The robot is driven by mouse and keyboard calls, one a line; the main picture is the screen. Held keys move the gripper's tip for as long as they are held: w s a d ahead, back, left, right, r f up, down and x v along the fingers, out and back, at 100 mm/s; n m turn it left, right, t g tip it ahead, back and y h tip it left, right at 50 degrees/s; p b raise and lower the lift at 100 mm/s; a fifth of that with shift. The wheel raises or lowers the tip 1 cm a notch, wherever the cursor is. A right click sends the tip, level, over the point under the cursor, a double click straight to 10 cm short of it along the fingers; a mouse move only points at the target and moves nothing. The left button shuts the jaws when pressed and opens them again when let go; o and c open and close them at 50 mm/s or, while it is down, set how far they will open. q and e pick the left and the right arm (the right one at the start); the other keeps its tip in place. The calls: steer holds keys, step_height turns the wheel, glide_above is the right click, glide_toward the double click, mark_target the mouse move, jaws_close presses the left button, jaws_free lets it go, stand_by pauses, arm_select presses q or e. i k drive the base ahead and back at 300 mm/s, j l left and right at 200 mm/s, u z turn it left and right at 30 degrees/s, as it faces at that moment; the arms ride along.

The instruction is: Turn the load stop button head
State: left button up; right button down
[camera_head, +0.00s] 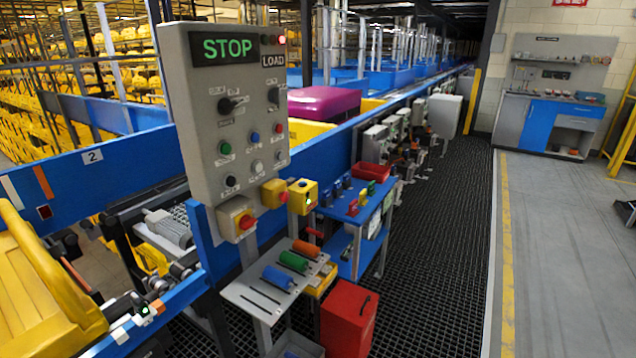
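A grey control panel (228,120) stands left of the middle, with a green lit STOP display (228,48) and a LOAD label (273,60). Below its front face is a yellow box with a red round button head (246,222). A yellow box (273,193) sits under the panel's side face with a red part at its right edge. I cannot tell which of these is the load stop button. Neither of my grippers is in view.
A small shelf below the panel holds a blue cylinder (278,277) and a green cylinder (293,261). A red box (347,318) stands on the floor beside it. A blue conveyor (110,165) runs behind the panel. The dark grating walkway (440,230) at right is clear.

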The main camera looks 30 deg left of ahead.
mark_target(285, 197)
steer(key=i+l+u, duration=0.1)
steer(key=i+u, duration=0.2)
steer(key=i, duration=0.15)
steer(key=i+l+u, duration=0.15)
steer(key=i+u, duration=0.2)
steer(key=i, duration=0.15)
steer(key=i+l+u, duration=0.3)
steer(key=i+l, duration=0.05)
steer(key=i, duration=0.05)
